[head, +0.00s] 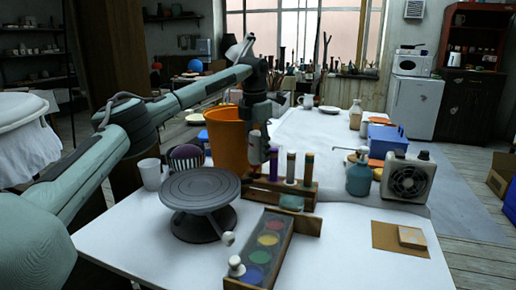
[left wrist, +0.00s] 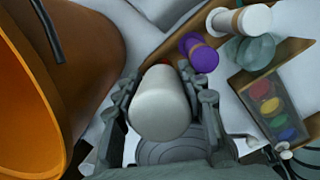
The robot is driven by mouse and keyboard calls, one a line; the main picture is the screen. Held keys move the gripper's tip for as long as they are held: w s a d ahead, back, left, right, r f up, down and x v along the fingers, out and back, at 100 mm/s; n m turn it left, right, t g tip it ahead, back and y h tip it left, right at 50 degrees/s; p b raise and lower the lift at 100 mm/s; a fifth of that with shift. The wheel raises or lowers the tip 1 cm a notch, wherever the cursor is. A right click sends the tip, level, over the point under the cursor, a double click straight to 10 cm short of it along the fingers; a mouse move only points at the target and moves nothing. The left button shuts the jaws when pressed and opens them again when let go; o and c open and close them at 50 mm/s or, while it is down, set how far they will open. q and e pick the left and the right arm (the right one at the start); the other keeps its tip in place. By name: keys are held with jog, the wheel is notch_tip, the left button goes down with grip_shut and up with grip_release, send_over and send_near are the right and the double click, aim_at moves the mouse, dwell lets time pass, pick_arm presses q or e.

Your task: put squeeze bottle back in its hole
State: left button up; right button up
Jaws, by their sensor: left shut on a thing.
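My left gripper (head: 257,155) points down at the left end of a wooden rack (head: 262,191). In the left wrist view its fingers (left wrist: 162,112) are shut around a pale squeeze bottle (left wrist: 160,108) with a bit of red at its far end. The purple bottle also shows in the left wrist view (left wrist: 203,58), apart from the held one. The hole under the held bottle is hidden. My right gripper is out of view.
An orange bucket (head: 226,140) stands close behind and left of the gripper. A dark turntable (head: 199,188) and a paint palette (head: 262,245) are in front. A teal bottle (head: 359,177) and a small fan box (head: 406,179) stand right.

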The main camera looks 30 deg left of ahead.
aim_at(256, 133)
pick_arm(q)
jog(key=shift+f+b, duration=0.3)
jog(key=shift+f, duration=1.45)
jog(key=shift+f, duration=0.4)
jog(key=o, duration=0.8)
jog(key=shift+c, duration=0.2)
jog(key=r, duration=0.4)
jog(key=s+r, duration=0.1)
jog(key=r, duration=0.7)
jog(key=shift+s+d, duration=0.2)
jog(key=shift+s, duration=0.1)
